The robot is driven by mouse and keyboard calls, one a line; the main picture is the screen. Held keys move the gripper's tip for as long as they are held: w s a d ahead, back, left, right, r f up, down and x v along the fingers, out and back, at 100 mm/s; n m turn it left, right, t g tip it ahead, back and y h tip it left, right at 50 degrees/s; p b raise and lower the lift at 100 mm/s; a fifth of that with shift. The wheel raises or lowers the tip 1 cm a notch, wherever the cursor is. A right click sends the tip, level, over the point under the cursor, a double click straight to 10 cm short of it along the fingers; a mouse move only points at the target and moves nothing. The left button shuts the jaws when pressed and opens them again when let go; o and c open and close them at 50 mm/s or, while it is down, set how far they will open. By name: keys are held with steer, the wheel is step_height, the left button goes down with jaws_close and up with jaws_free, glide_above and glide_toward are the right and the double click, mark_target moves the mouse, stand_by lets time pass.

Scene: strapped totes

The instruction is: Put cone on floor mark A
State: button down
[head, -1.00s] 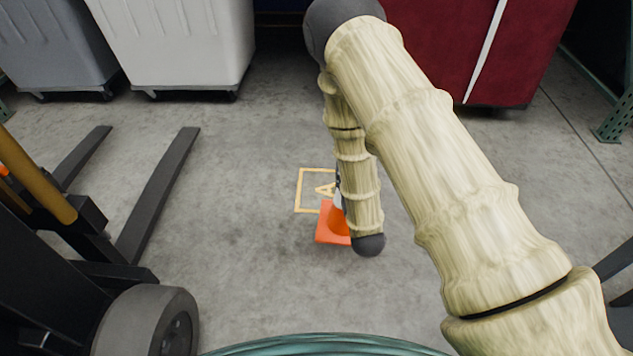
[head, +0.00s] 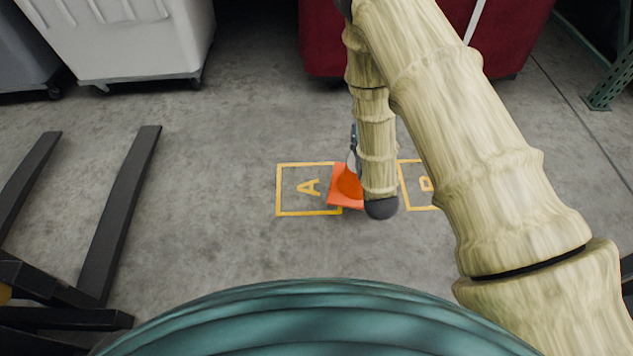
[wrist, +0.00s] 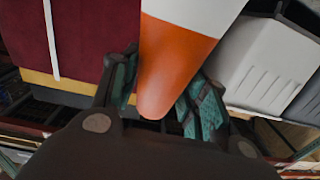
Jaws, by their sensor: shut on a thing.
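An orange cone with a white band (head: 347,186) shows in the head view, partly hidden behind my arm. Its square orange base overlaps the right edge of floor mark A (head: 309,188) in the picture; I cannot tell how high it is above the floor. In the wrist view the cone (wrist: 178,60) fills the upper middle, its orange tip between the fingers. My gripper (wrist: 160,108) is shut on the cone near the tip. In the head view the gripper is mostly hidden behind my arm.
Floor mark B (head: 425,184) lies right of mark A, partly behind my arm. Dark forks (head: 120,215) lie at left. A white tote (head: 130,40) and a red strapped tote (head: 325,45) stand at the back. The floor around mark A is clear.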

steer(key=s+a+f+n+g+y+b, duration=0.1)
steer(key=s+a+f+n+g+y, duration=0.15)
steer(key=a+f+n+y, duration=0.4)
steer(key=s+a+f+n+g+y+b, duration=0.1)
steer(key=s+a+f+y, duration=0.2)
steer(key=a, duration=0.7)
steer(key=w+f+b, duration=0.4)
steer(key=w+b, duration=0.6)
steer(key=w, duration=0.5)
steer(key=shift+w+y, duration=0.2)
steer(key=shift+y, duration=0.25)
steer(key=c, duration=0.8)
jaws_free()
steer(key=shift+f, duration=0.1)
steer(key=shift+o, duration=0.2)
